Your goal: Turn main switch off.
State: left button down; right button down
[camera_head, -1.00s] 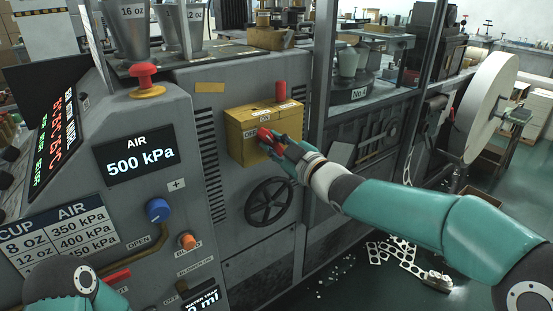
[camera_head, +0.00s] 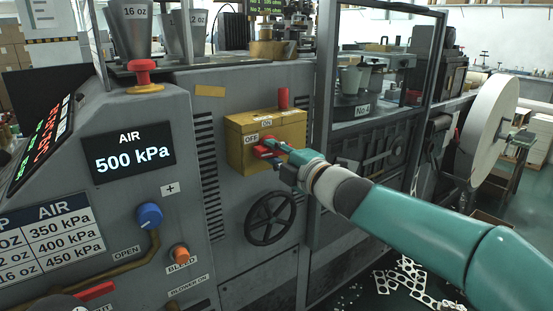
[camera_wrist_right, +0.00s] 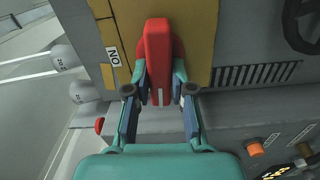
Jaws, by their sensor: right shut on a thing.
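The main switch is a yellow box (camera_head: 235,150) on the grey machine front, with OFF and ON labels on it. In the right wrist view the red lever (camera_wrist_right: 157,50) stands out long against the yellow face. My right gripper (camera_head: 279,151) reaches in from the right and is shut on the lever; its fingers (camera_wrist_right: 160,92) sit on both sides of the lever's near end. The fingers partly hide the lever in the head view. My left gripper is not in view.
A black handwheel (camera_head: 270,218) is just below the switch box. A red upright piece (camera_head: 283,97) stands at the box's top. To the left are a red mushroom button (camera_head: 142,70), a blue knob (camera_head: 149,216) and an orange bleed knob (camera_head: 179,254).

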jog(key=shift+a+f+n, duration=0.1)
jog(key=shift+f+n, duration=0.15)
jog(key=shift+n, duration=0.35)
jog(key=c, duration=1)
grip_release()
jog(key=shift+r, duration=0.1)
jog(key=shift+s+d, duration=0.3)
jog(key=v, duration=1.1)
